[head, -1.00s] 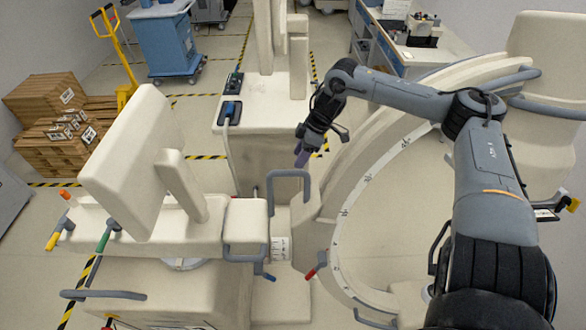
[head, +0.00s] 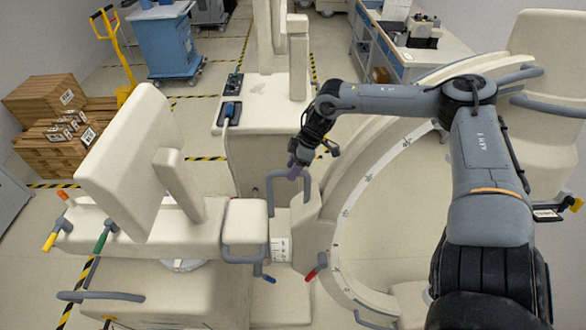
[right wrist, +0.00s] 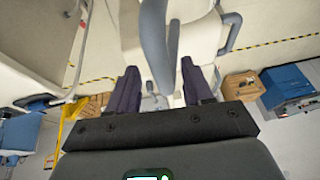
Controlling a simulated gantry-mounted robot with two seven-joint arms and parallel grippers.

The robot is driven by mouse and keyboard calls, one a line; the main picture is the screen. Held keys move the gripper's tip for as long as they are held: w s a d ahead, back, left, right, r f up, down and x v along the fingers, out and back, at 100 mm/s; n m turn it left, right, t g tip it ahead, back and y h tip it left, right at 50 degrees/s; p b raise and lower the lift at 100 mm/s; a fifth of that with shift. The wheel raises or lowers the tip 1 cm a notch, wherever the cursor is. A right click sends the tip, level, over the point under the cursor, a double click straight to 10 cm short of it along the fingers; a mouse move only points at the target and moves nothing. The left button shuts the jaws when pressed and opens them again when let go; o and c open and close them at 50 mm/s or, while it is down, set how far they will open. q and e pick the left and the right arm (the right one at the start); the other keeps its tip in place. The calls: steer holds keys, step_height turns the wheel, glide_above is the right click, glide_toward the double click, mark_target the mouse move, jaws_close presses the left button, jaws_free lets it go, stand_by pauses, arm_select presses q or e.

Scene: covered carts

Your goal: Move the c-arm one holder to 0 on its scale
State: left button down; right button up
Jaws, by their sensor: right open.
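The c-arm (head: 352,185) is a large cream arc at centre right, with a white marked scale strip along its inner side. Its scale numbers are too small to read. At its left end is a cream holder block (head: 304,215) with a grey loop handle (head: 288,181) on top. My right gripper (head: 293,170) is just above the loop handle, pointing down, open and empty. In the right wrist view the open fingers (right wrist: 160,88) are on either side of a grey bar (right wrist: 160,50), which appears to be the loop handle. Contact cannot be told. My left gripper is not in view.
A red-tipped lever (head: 316,268) and a blue-tipped lever (head: 264,274) are below the holder. A cream cart (head: 170,235) with coloured handles stands left. A cart with a cable (head: 265,100) stands behind.

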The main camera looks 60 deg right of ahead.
steer(key=shift+f, duration=0.15)
steer(key=shift+c, duration=0.5)
jaws_close()
